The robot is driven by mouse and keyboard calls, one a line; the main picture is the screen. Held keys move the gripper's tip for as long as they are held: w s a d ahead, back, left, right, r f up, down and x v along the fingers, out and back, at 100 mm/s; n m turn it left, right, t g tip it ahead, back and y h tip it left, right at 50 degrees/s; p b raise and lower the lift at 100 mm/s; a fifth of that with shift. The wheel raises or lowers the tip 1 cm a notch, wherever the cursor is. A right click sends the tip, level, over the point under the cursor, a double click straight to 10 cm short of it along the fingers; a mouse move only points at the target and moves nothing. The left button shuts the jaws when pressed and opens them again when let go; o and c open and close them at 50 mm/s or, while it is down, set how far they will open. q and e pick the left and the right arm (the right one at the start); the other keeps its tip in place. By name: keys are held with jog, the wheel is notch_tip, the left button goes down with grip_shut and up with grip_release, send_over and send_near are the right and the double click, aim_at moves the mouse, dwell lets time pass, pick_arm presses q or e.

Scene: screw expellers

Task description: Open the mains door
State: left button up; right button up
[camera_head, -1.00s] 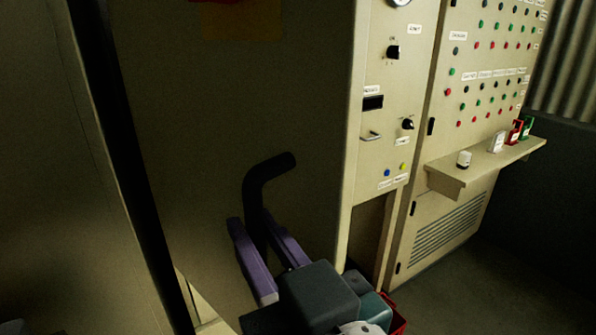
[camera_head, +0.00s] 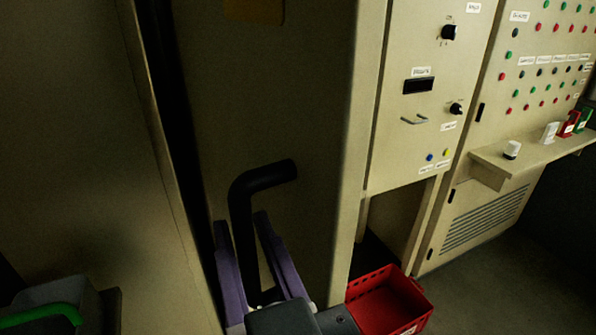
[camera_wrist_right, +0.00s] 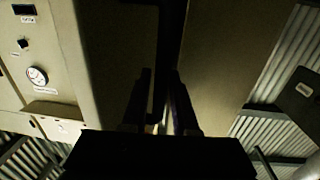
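The mains door (camera_head: 300,110) looks to be the tall cream panel in the middle of the head view, with a thick black bent handle (camera_head: 262,178). My right gripper (camera_head: 241,220) has purple fingers on either side of the handle's upright part and appears shut on it. In the right wrist view the two dark fingers (camera_wrist_right: 161,72) flank a black bar; contact is too dark to make out. A dark vertical strip (camera_head: 180,150) runs along the door's left side. My left gripper is not clearly visible.
A red crate (camera_head: 390,300) sits on the floor right of the door. A control panel (camera_head: 425,100) with knobs and a ledge (camera_head: 545,150) with small items stand to the right. A cream panel (camera_head: 90,170) fills the left. Floor at lower right is clear.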

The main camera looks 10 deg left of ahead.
jog(key=b+v, duration=0.1)
jog(key=v, duration=0.9)
dwell(0.4)
